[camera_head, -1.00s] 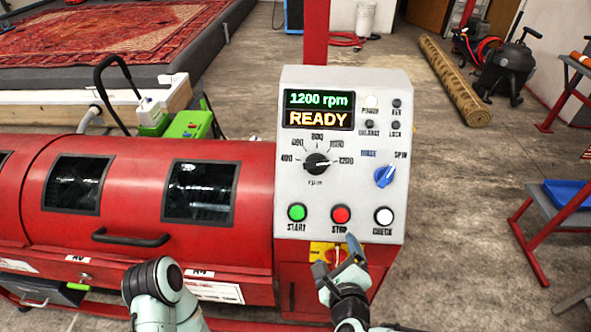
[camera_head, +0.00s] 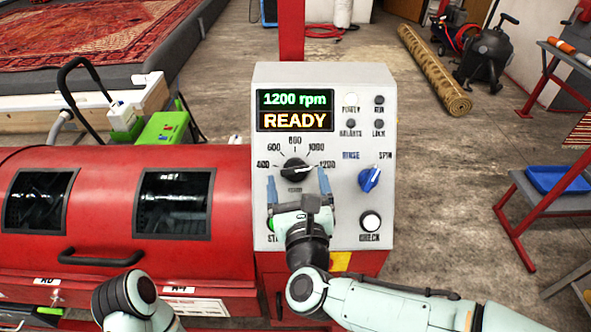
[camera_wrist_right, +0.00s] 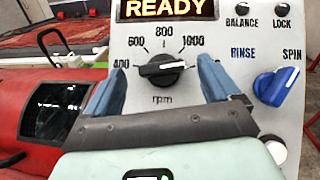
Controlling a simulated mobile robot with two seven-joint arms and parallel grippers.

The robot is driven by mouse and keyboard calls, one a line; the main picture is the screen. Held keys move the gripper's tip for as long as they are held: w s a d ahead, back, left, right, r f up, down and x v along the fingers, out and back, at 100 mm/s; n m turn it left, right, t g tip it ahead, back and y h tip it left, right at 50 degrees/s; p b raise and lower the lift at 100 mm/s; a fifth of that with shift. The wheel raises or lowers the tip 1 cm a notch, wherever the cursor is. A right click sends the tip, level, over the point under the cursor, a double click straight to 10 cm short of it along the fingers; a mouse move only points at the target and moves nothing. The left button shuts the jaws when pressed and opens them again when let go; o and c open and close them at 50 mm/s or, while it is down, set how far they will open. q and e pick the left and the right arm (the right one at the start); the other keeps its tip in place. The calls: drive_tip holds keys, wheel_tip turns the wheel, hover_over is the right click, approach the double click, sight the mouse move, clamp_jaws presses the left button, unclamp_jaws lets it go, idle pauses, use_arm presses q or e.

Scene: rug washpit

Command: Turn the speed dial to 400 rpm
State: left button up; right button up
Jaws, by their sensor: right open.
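The black speed dial (camera_head: 295,169) sits on the grey control panel (camera_head: 345,82), under a display (camera_head: 295,110) that reads 1200 rpm and READY. Its white pointer mark lies toward 1200 at the right. The 400 label (camera_head: 263,165) is at the left of its scale. My right gripper (camera_head: 297,179) is open, with its blue fingers at the left and right of the dial. In the right wrist view, the dial (camera_wrist_right: 165,71) shows between the separated fingertips; the 1200 label is hidden there. I cannot tell whether the fingers reach the dial's depth. My left gripper is out of view.
A blue RINSE/SPIN knob (camera_head: 369,179) is right of the dial. My right gripper covers the stop button and part of the green start button (camera_head: 271,224); the white check button (camera_head: 370,221) is clear. The red washer drum (camera_head: 110,165) lies to the left.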

sight(295, 171)
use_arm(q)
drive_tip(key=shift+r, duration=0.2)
use_arm(e)
drive_tip(key=shift+w+a, duration=0.15)
drive_tip(key=shift+w, duration=1.3)
drive_tip(key=c, duration=1.1)
drive_tip(key=shift+o, duration=0.2)
